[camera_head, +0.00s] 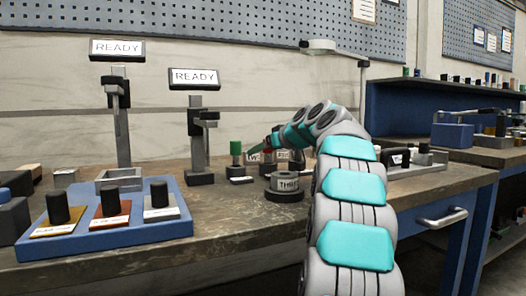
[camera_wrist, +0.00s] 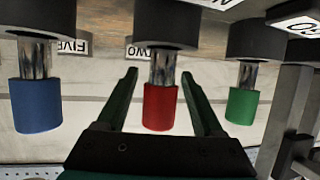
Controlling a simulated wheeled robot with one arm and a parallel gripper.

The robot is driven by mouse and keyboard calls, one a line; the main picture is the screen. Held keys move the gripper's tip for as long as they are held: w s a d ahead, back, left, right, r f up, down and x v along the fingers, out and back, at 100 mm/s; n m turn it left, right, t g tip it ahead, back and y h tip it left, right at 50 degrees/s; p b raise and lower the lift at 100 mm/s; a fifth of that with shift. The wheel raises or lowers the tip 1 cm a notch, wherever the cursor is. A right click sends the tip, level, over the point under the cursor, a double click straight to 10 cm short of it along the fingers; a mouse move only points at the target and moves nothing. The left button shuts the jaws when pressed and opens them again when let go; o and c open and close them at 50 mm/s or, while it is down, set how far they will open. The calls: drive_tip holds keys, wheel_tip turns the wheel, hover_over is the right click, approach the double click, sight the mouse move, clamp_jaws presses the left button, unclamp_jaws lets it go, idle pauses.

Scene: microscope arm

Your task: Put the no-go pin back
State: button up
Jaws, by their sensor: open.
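In the wrist view, which looks upside down, a red-handled pin (camera_wrist: 160,106) with a metal shank rises from a dark round base (camera_wrist: 165,22). A blue-handled pin (camera_wrist: 40,105) and a green-handled pin (camera_wrist: 241,106) stand in similar bases on either side. No readable label shows which is the no-go pin. My gripper (camera_wrist: 159,74) is open, with one finger on each side of the red pin and visible gaps between. In the head view the green pin (camera_head: 236,148) shows left of my gripper (camera_head: 258,147); the arm hides much of the rest.
A dark round block labelled "THR" (camera_head: 287,184) stands close in front of my gripper. Two stands (camera_head: 200,140) with READY signs rise to the left. A blue tray (camera_head: 110,240) holds several black-knobbed plates. The bench front between the tray and my arm is clear.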

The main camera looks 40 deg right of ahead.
drive_tip(key=shift+r, duration=0.1)
drive_tip(key=shift+s+r, duration=0.1)
drive_tip(key=shift+s, duration=0.05)
drive_tip(key=v, duration=1.1)
drive_tip(key=shift+s, duration=0.3)
